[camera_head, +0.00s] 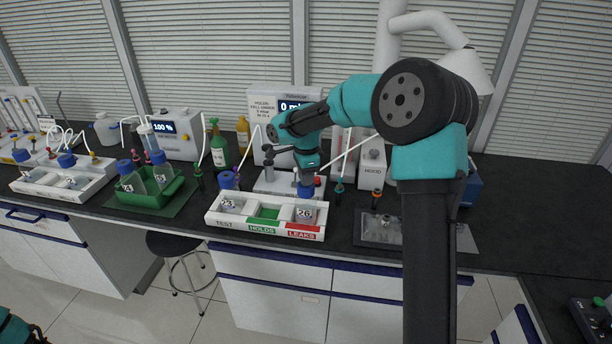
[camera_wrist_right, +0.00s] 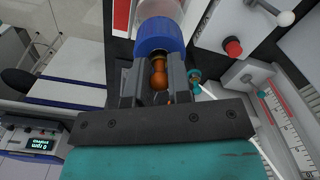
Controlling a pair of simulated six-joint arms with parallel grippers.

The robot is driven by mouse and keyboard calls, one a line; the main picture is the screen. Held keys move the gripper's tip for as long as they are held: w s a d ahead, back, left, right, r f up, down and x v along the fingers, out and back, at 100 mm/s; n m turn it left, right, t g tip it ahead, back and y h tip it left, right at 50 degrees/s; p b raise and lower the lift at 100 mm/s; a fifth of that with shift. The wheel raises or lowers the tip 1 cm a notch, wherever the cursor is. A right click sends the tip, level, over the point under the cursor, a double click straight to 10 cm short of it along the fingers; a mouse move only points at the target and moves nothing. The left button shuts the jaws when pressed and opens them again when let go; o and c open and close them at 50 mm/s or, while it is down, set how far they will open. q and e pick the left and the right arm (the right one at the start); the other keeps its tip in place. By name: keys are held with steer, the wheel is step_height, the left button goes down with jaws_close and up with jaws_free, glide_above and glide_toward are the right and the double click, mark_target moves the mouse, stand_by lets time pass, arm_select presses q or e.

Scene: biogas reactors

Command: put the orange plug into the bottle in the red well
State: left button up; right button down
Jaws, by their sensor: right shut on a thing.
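The white three-well tray (camera_head: 216,220) stands on the bench with wells marked TEST, HOLDS and LEAKS. The red LEAKS well (camera_head: 303,227) holds a clear bottle (camera_head: 304,213) labelled 26 with a blue cap (camera_wrist_right: 160,36). My right gripper (camera_head: 307,178) is directly above this bottle. In the right wrist view its fingers are shut on the orange plug (camera_wrist_right: 158,73), whose far end is at the blue cap's opening. I cannot tell how deep the plug sits. Only a teal part of my left arm shows at the bottom left.
Another blue-capped bottle (camera_head: 231,204) stands in the TEST well; the green HOLDS well (camera_head: 265,213) is empty. A green rack (camera_head: 127,196) with bottles is to the left. A grey tray (camera_head: 372,230) with an orange-topped item lies right. A display unit (camera_head: 262,104) stands behind.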

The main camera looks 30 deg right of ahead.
steer(key=shift+f, duration=0.2)
stand_by(0.6)
steer(key=c, duration=1)
jaws_free()
steer(key=shift+r, duration=0.1)
step_height(320, 180, up, 17)
steer(key=shift+r, duration=0.15)
stand_by(0.3)
